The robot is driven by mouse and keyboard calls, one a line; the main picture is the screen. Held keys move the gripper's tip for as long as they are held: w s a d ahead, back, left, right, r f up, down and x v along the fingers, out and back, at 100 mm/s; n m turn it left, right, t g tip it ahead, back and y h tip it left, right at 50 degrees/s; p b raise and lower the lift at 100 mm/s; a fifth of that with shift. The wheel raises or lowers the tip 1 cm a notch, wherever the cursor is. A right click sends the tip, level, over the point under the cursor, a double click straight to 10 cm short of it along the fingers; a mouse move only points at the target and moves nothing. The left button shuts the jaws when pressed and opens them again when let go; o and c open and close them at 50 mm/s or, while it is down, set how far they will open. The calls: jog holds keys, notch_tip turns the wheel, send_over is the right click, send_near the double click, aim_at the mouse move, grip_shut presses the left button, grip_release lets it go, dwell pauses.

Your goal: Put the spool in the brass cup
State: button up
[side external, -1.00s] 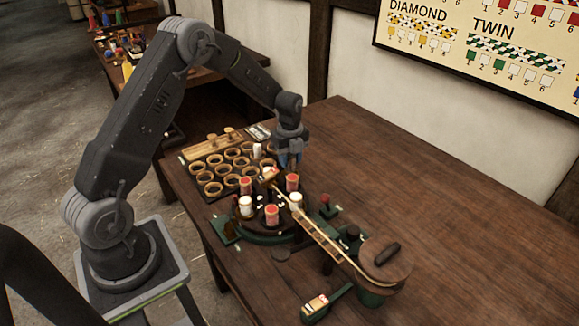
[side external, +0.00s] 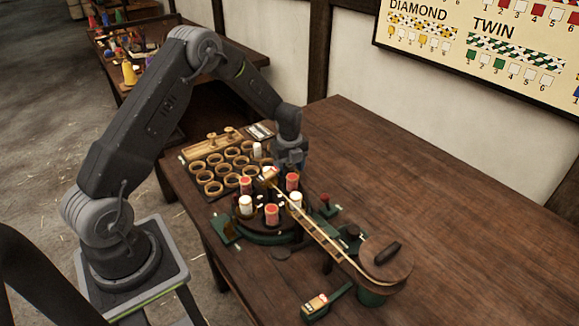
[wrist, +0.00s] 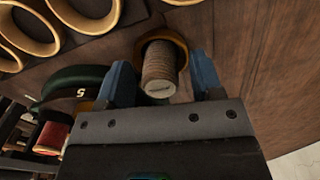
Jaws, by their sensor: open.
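A spool wound with grey-brown thread (wrist: 160,68) shows in the wrist view, its pale end towards the camera. Its far end is within the golden rim of the brass cup (wrist: 178,39); how deep it sits is hidden. My gripper (wrist: 160,82) is open, with one blue finger on each side of the spool. Whether either finger touches it I cannot tell. In the side view my gripper (side external: 289,162) is low behind the red and white spools, and I cannot make out this spool or the cup there.
A rack of round holders (side external: 221,166) lies left of my gripper. A green-based turntable carrying several red and white spools (side external: 271,213) stands in front of it. A long track (side external: 322,238) runs to a round wooden-topped drum (side external: 386,262). The table (side external: 420,190) is clear at the right.

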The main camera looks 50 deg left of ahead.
aim_at(290, 164)
jog(key=s+d+r+n+t, duration=0.1)
jog(key=s+d+r+n, duration=0.15)
jog(key=r, duration=0.85)
jog(key=s+d+r+n, duration=0.2)
jog(key=d+r, duration=0.1)
jog(key=r, duration=0.7)
jog(key=s+d+r+n+t, duration=0.1)
jog(key=s+d+r+n, duration=0.1)
jog(key=s+n, duration=0.3)
jog(key=s+d+r+n+t, duration=0.2)
jog(key=s+d+n, duration=0.3)
jog(key=s, duration=0.5)
jog(key=s+d+r+n+t, duration=0.1)
jog(key=s+d+r+n, duration=0.2)
jog(key=s, duration=0.4)
jog(key=shift+s+d+n+t, duration=0.35)
jog(key=shift+d+n, duration=0.2)
jog(key=shift+n, duration=0.6)
jog(key=shift+w+r, duration=0.1)
jog(key=shift+r, duration=0.05)
